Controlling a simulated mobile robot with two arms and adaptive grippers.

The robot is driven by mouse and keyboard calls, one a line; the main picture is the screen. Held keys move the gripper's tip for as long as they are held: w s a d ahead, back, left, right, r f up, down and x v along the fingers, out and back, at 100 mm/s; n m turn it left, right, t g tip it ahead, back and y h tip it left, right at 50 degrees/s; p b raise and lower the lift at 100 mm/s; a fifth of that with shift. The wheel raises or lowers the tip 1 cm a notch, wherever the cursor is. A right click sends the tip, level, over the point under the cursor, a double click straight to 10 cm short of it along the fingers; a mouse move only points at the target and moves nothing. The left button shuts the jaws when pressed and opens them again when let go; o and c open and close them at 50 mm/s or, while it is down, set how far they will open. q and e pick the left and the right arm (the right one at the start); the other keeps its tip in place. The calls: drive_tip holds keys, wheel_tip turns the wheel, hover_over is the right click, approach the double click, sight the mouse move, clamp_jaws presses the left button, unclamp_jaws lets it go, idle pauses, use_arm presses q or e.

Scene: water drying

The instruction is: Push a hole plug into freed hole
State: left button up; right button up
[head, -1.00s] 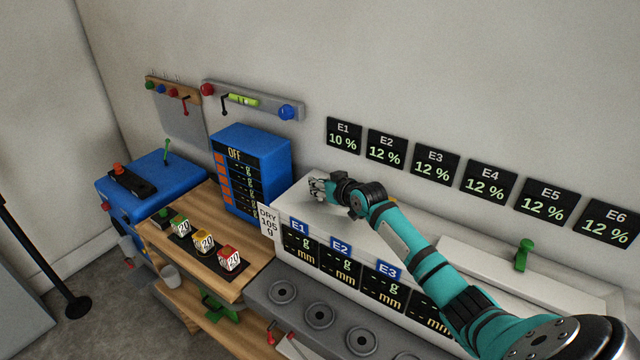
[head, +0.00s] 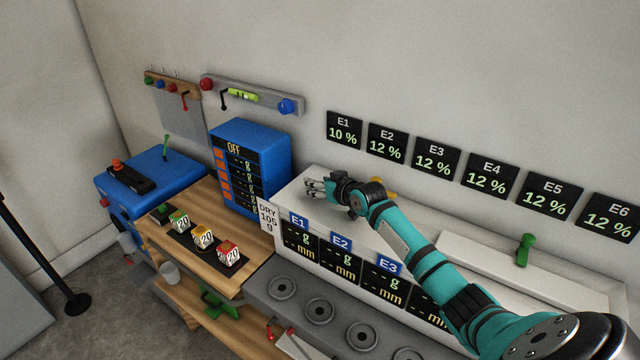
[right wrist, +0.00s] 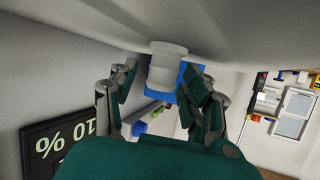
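In the head view my right gripper (head: 316,188) is over the left end of the white machine top (head: 297,199). The right wrist view shows its fingers (right wrist: 160,92) spread apart. A pale, short cylinder that looks like a hole plug (right wrist: 168,62) is between and beyond them, against the pale machine surface. A gap shows on the left side of the cylinder; contact on the right is unclear. The plug cannot be made out in the head view. No open hole can be made out in either view. My left gripper is not in view.
A blue display box (head: 262,160) stands left of my right gripper. A green handle (head: 524,251) and a yellow part (head: 384,187) rise from the machine top. Round grey discs (head: 319,311) line the lower shelf. Numbered cubes (head: 203,238) stand on the wooden bench.

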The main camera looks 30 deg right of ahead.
drive_tip(key=v, duration=1.2)
drive_tip(key=shift+f, duration=0.1)
idle(0.4)
